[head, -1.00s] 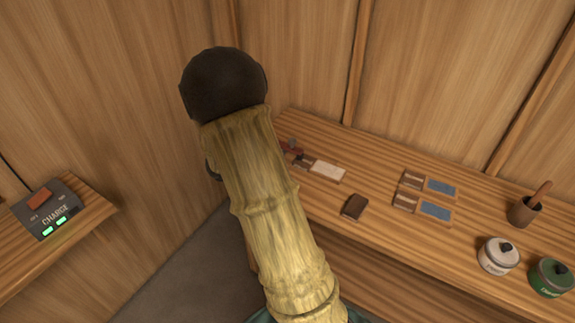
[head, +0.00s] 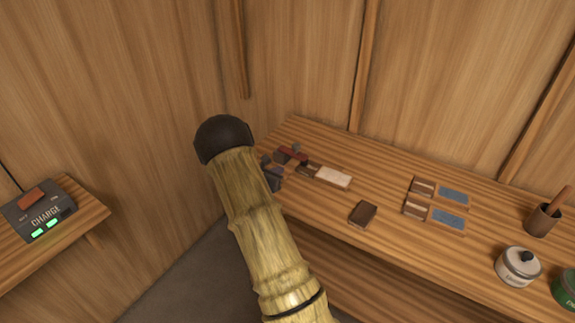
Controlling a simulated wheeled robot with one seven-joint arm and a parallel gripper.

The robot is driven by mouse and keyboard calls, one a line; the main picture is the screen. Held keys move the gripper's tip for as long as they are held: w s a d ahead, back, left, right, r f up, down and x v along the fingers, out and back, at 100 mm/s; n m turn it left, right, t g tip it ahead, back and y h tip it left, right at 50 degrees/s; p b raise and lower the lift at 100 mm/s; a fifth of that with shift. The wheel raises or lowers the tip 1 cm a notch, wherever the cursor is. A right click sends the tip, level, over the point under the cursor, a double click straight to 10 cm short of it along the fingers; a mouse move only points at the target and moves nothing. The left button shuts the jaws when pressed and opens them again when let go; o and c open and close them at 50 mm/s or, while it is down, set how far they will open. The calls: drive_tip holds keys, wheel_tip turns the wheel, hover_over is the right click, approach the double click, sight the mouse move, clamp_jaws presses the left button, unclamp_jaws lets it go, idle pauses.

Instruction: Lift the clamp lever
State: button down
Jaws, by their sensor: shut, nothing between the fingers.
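The clamp (head: 291,154), dark red with small grey parts, sits at the far left end of the wooden bench. Its lever cannot be told apart clearly at this size. My bamboo-coloured arm stands in front, just left of the clamp. A dark grey part that looks like my gripper (head: 272,179) shows past the arm's right side, at the bench's left edge, close to the clamp and to its lower left. It is shut and holds nothing. Its fingertips are mostly hidden, and I cannot tell whether it touches the clamp.
A pale block (head: 333,177) lies right of the clamp, with a dark brown block (head: 363,213) nearer the front. Blue pads (head: 450,218), a cup (head: 542,219) and lidded pots (head: 518,266) stand farther right. A charger (head: 40,210) sits on the left shelf.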

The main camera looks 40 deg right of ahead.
sight(291, 170)
drive_tip(key=p+x, duration=0.2)
drive_tip(key=x, duration=0.8)
drive_tip(key=shift+s, duration=0.1)
drive_tip(key=shift+d+r, duration=0.1)
drive_tip(key=shift+r, duration=0.05)
